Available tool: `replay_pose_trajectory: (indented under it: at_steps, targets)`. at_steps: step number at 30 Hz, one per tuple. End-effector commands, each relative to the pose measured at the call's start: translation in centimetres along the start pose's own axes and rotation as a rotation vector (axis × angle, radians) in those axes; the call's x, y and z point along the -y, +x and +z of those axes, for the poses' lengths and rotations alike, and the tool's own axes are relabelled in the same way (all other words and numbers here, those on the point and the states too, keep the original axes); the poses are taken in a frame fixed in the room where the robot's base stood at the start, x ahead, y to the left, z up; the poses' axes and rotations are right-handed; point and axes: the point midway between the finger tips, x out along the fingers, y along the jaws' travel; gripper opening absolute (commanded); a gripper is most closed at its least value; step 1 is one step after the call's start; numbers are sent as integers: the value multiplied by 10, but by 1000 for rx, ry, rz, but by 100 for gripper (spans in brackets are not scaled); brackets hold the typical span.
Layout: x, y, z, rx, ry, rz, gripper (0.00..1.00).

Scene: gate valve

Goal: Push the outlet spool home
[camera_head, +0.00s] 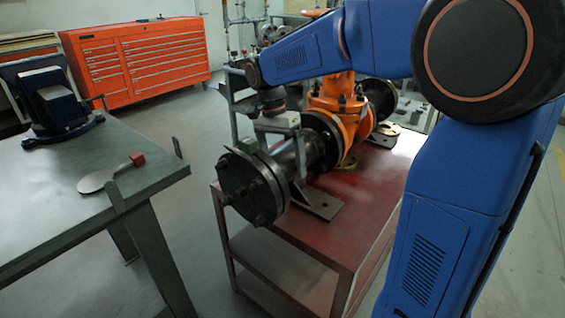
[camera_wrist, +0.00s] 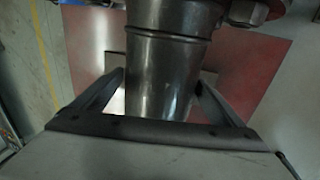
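The outlet spool (camera_head: 312,153) is a dark metal pipe, lying horizontally above the red cart, with a round bolted flange at its near end. The orange gate valve (camera_head: 341,97) stands behind it, with a dark flange between them. I cannot tell whether the spool and valve faces touch. My gripper (camera_head: 283,139) is at the spool from above. In the wrist view the spool's pipe (camera_wrist: 157,75) runs between the two fingers of my gripper (camera_wrist: 159,82). The fingers are wide apart, with narrow gaps beside the pipe; contact at the tips is unclear.
The red cart top (camera_head: 372,172) carries the assembly on a metal support (camera_head: 318,200). A green workbench (camera_head: 150,182) at left holds a vise (camera_head: 57,103) and a round plate with a red-ended handle (camera_head: 100,180). An orange tool chest (camera_head: 140,60) stands behind. Floor is clear between bench and cart.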

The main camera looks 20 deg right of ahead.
Motion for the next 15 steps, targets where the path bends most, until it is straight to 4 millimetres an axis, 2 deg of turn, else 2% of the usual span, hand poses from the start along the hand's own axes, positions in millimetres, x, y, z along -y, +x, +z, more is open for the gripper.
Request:
replay_pose_trajectory:
  at_steps: [1, 6, 15]
  targets:
    - [0, 0, 0, 0, 0, 0, 79]
    - [0, 0, 0, 0, 0, 0, 38]
    - [0, 0, -12, -1, 2, 0, 38]
